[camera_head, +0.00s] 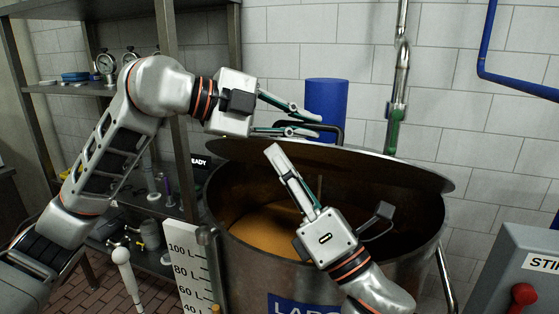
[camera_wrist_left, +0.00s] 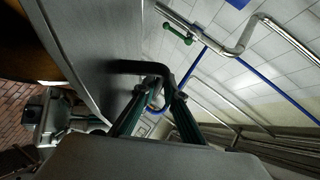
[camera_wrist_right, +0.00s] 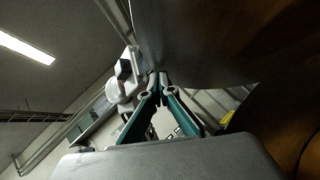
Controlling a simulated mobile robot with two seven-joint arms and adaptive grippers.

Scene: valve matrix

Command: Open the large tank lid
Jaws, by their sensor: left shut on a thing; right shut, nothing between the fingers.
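The large tank (camera_head: 225,250) is a steel vat with an orange-brown inside and a blue label on its front. Its lid (camera_head: 400,178) is tilted up at the back, so the inside shows from the front. My left gripper (camera_head: 317,126) is behind the lid's upper edge, shut on the black lid handle (camera_head: 337,127); the left wrist view shows the handle (camera_wrist_left: 128,66) at its fingertips. My right gripper (camera_head: 274,151) is shut and empty, in front of the lid's underside. In the right wrist view its fingertips are close to the lid (camera_wrist_right: 205,45); I cannot tell whether they touch.
A blue cylinder (camera_head: 326,98) and a steel pipe with a green part (camera_head: 393,130) stand behind the lid. A litre scale (camera_head: 187,270) is beside the tank at left. A grey box with a red knob (camera_head: 522,296) is at right. Metal shelves (camera_head: 90,88) stand at left.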

